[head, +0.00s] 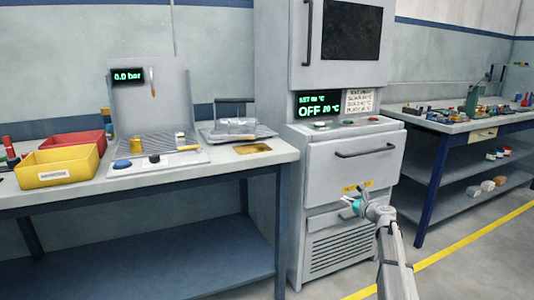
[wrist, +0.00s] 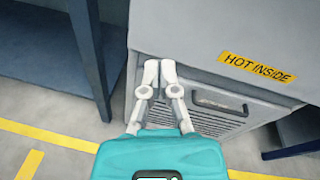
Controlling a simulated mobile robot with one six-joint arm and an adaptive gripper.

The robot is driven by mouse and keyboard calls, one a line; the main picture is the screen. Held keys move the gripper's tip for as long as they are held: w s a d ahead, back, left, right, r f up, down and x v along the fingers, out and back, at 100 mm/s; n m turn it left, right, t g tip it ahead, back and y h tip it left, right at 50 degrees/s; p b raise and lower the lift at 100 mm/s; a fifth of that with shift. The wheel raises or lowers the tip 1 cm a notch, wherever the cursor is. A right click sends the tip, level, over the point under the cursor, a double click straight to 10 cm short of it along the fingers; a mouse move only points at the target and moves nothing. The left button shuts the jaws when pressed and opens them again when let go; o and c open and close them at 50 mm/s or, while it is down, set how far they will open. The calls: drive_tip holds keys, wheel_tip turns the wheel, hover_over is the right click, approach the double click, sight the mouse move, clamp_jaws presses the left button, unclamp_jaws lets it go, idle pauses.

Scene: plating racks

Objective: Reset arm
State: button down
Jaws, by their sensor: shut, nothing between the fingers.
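My gripper (head: 350,206) is in front of the lower part of the grey oven cabinet (head: 337,185) in the head view. In the wrist view my gripper (wrist: 160,68) has its two fingertips together, with nothing between them. The fingers point toward the cabinet's lower front, near the vent grille. I cannot tell the exact gap between fingertips and cabinet. My arm reaches up from the bottom right of the head view.
The cabinet's drawer (head: 350,160) is shut, and its display reads OFF 20 °C. A HOT INSIDE label (wrist: 257,67) is on it. Left is a workbench (head: 262,151) with a yellow bin (head: 57,177) and a red bin (head: 72,139). Right is another bench (head: 452,127). Floor in front is clear.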

drive_tip(key=s+a+f+n+g, duration=0.45)
drive_tip(key=s+a+n, duration=0.25)
drive_tip(key=s, duration=0.2)
drive_tip(key=s+a+f+n+g, duration=0.4)
drive_tip(key=s+a+f+n, duration=0.25)
drive_tip(key=s+a, duration=0.2)
drive_tip(key=s+f+n+g+h, duration=0.2)
drive_tip(key=s+n+g+h, duration=0.15)
drive_tip(key=s+n, duration=0.6)
drive_tip(key=s+f+n+g+h, duration=0.3)
drive_tip(key=s+n+h, duration=0.15)
drive_tip(key=s, duration=0.95)
wheel_tip(320, 180, up, 38)
drive_tip(key=p, duration=3.7)
drive_tip(key=shift+w+f+m+p, duration=0.25)
drive_tip(key=shift+w+m+p, duration=0.05)
drive_tip(key=shift+m+p, duration=0.1)
